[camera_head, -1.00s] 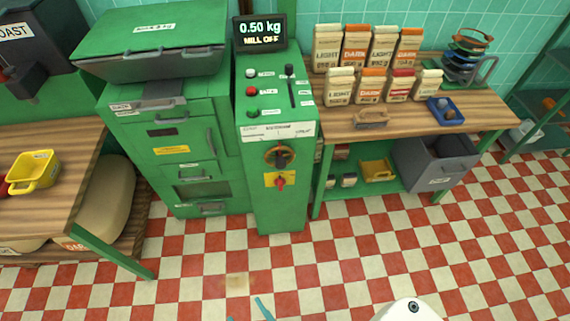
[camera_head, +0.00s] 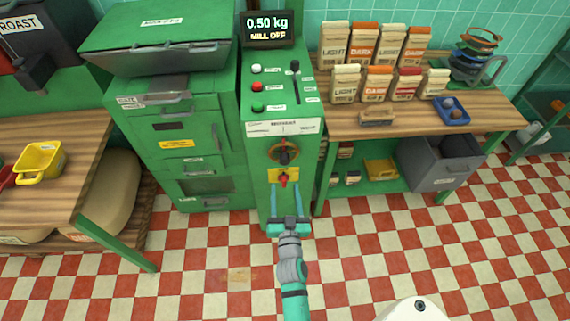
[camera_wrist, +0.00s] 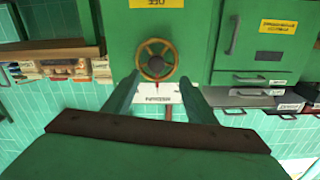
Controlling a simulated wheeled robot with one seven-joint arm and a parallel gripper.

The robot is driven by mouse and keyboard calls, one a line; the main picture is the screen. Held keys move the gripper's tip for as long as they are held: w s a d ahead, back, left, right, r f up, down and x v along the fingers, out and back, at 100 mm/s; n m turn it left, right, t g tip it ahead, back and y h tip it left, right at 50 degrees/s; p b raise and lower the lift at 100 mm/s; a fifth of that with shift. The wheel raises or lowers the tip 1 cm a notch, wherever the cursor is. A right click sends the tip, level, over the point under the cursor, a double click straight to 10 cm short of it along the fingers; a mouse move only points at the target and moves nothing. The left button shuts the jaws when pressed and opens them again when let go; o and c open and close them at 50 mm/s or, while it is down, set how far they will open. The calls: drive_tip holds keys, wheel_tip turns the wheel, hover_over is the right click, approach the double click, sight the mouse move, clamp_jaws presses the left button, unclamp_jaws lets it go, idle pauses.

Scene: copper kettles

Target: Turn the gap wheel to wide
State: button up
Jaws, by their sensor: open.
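The gap wheel (camera_head: 272,149), a brass-coloured ring with a dark hub, is on the front of the green mill column. It also shows in the wrist view (camera_wrist: 142,66), between and beyond my fingertips. A white scale label (camera_head: 283,128) is just above it; its small lettering and setting are not clear. My gripper (camera_head: 286,188) is open and empty, with its two teal fingers pointing at the column. In the head view the fingertips are just below the wheel, beside the red switch. I see no contact with the wheel.
A red switch on a yellow plate (camera_head: 283,178) is right below the wheel. Buttons and a slider lever (camera_head: 296,83) are higher on the column. The display (camera_head: 268,28) reads 0.50 kg, MILL OFF. A wooden bench (camera_head: 420,118) with coffee bags is at right.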

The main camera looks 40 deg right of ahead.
sight(284, 162)
drive_tip(key=x, duration=0.7)
drive_tip(key=shift+w+d+r, duration=0.15)
drive_tip(key=shift+w+d, duration=0.05)
drive_tip(key=shift+d, duration=0.1)
drive_tip(key=shift+w+d, duration=0.65)
drive_tip(key=shift+d, duration=0.1)
drive_tip(key=shift+x, duration=0.95)
drive_tip(key=shift+w, duration=0.1)
drive_tip(key=shift+w, duration=0.1)
clamp_jaws()
